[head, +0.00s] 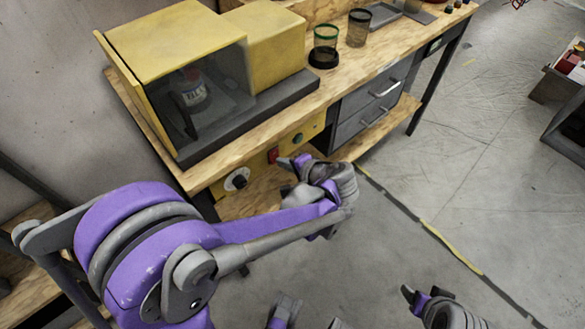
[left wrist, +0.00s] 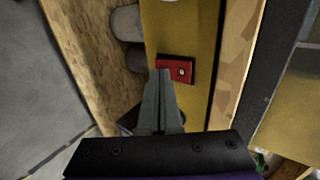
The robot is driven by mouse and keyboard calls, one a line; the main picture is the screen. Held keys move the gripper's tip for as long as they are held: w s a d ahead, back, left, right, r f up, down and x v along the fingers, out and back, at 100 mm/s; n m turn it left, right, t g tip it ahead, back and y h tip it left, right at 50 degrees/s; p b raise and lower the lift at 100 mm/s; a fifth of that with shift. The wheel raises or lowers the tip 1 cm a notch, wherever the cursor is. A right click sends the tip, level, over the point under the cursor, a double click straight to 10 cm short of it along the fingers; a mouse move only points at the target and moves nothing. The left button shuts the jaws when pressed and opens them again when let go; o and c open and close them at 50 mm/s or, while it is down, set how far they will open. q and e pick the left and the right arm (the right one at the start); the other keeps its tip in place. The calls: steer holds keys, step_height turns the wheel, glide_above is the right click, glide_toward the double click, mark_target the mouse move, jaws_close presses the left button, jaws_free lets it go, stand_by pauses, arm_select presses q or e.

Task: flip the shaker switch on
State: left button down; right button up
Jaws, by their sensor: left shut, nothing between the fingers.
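The yellow shaker (head: 165,45) stands on the wooden bench, with a clear-sided chamber holding a bottle (head: 190,88). The red switch (head: 273,155) is on the yellow panel (head: 255,165) under the bench top, between a white dial (head: 237,179) and a dark green button (head: 298,137). In the left wrist view the red switch (left wrist: 176,69) shows a small pale round spot. My left gripper (head: 287,162) is shut and empty; its tips (left wrist: 160,73) overlap the switch's edge in that view. I cannot tell whether they touch. My right gripper (head: 412,294) is low at the bottom right, its jaws unclear.
A green-rimmed cup (head: 325,45) and a dark mesh cup (head: 358,27) stand on the bench top (head: 300,93). Grey drawers (head: 370,103) hang below it. A wooden lower shelf (head: 375,128) runs underneath.

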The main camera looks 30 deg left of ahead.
arm_select(q)
steer(key=shift+w+a, duration=0.1)
steer(key=shift+a, duration=0.15)
arm_select(e)
steer(key=shift+f, duration=0.1)
stand_by(0.4)
arm_select(q)
steer(key=shift+r+p, duration=0.6)
steer(key=shift+r, duration=0.2)
arm_select(e)
steer(key=shift+r, duration=0.7)
steer(key=shift+d, duration=0.1)
